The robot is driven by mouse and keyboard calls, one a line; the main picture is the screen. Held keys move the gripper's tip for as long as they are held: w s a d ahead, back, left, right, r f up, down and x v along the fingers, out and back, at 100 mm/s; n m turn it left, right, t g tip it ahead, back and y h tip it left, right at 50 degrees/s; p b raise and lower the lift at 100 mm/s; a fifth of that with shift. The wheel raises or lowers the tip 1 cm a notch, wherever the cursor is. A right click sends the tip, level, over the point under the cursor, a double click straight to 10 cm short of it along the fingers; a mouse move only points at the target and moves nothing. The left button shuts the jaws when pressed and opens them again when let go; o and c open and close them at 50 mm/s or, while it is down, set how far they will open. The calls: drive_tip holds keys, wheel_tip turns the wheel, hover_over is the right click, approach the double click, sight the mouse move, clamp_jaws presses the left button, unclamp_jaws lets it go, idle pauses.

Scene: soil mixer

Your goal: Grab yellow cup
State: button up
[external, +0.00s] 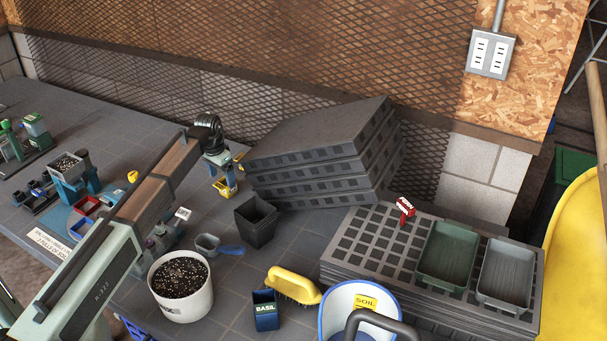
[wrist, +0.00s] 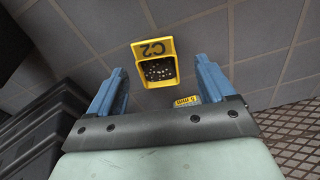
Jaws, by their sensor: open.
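The yellow cup (wrist: 153,66) is a small square cup marked C2 with dark speckled contents. In the wrist view it stands on the grey tiled surface just beyond and between the two blue fingers of my gripper (wrist: 157,85). The fingers are apart and nothing is held. In the external view the yellow cup (external: 224,187) shows below my gripper (external: 221,170), near the stacked black trays. Part of it is hidden by the fingers there. I cannot tell the exact height gap between fingers and cup.
Stacked black trays (external: 325,150) stand close to the right of my gripper. A black square pot (external: 257,222) is in front. A white bucket of soil (external: 181,287) and a yellow brush (external: 293,286) lie nearer the camera. Tools and a blue mat are at left.

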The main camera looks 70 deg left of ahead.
drive_tip(key=shift+w+a+f, duration=0.1)
drive_tip(key=shift+w+f, duration=0.1)
drive_tip(key=shift+f, duration=1.2)
drive_tip(key=shift+w+f, duration=0.2)
drive_tip(key=shift+f, duration=1.15)
drive_tip(key=shift+c, duration=0.3)
drive_tip(key=c, duration=1)
